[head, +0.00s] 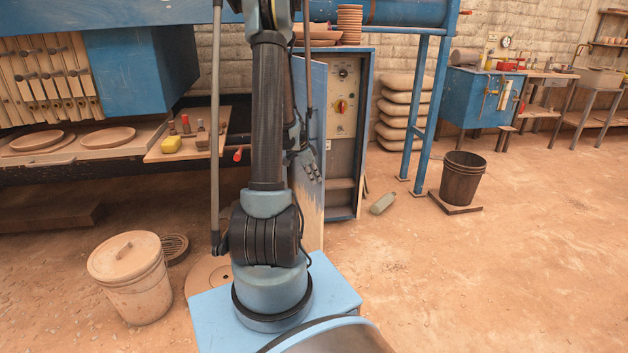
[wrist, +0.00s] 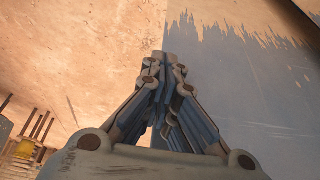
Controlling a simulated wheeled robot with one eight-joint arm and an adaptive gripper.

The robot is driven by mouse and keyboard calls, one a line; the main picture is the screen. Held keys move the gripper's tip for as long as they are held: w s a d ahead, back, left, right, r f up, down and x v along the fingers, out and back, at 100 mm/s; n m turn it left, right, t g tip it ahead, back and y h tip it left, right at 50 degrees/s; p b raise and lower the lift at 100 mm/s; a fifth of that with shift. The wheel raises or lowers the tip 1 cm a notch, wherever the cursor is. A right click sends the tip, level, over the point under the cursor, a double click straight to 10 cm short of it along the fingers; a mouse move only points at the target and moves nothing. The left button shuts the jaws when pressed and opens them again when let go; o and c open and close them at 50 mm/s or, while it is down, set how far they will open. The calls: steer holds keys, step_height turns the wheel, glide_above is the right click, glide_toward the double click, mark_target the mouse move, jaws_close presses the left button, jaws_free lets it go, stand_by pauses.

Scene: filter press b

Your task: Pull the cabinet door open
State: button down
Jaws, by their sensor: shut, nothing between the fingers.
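The cabinet (head: 372,130) is a tall blue one in the middle of the head view, behind my arm. Its door (head: 314,205) stands swung open towards me, with blue-grey paint worn to bare tan along the bottom. The panel with a dial and a red-and-yellow switch shows inside. My gripper (head: 312,172) is beside the door, partly hidden by my arm. In the wrist view my gripper (wrist: 168,60) is shut and empty, with the worn door face (wrist: 240,75) close beyond and right of it. I cannot tell whether they touch. No door handle shows clearly.
A lidded bucket (head: 132,275) stands at the left on the floor. A dark bucket (head: 462,178) stands further right. The floor at right front is clear.

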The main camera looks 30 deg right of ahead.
steer(key=shift+s+v, duration=0.35)
steer(key=shift+v, duration=4.55)
steer(key=s+a+r+n+t+y, duration=0.1)
steer(key=s+a+r+n, duration=0.15)
steer(key=a, duration=0.35)
steer(key=s+a+r+n, duration=0.2)
steer(key=a+r+n, duration=0.1)
steer(key=a, duration=0.2)
steer(key=s+a+f+n+t+y, duration=0.1)
steer(key=s+a+n, duration=0.6)
steer(key=s+a, duration=0.3)
steer(key=s+a+f+n+t+y, duration=0.1)
steer(key=s+a+f+n+y, duration=0.1)
steer(key=s+a+n, duration=0.5)
steer(key=s+a, duration=0.4)
steer(key=shift+s+a+f+n, duration=0.2)
steer(key=shift+a+f+n, duration=0.15)
steer(key=shift+a, duration=0.05)
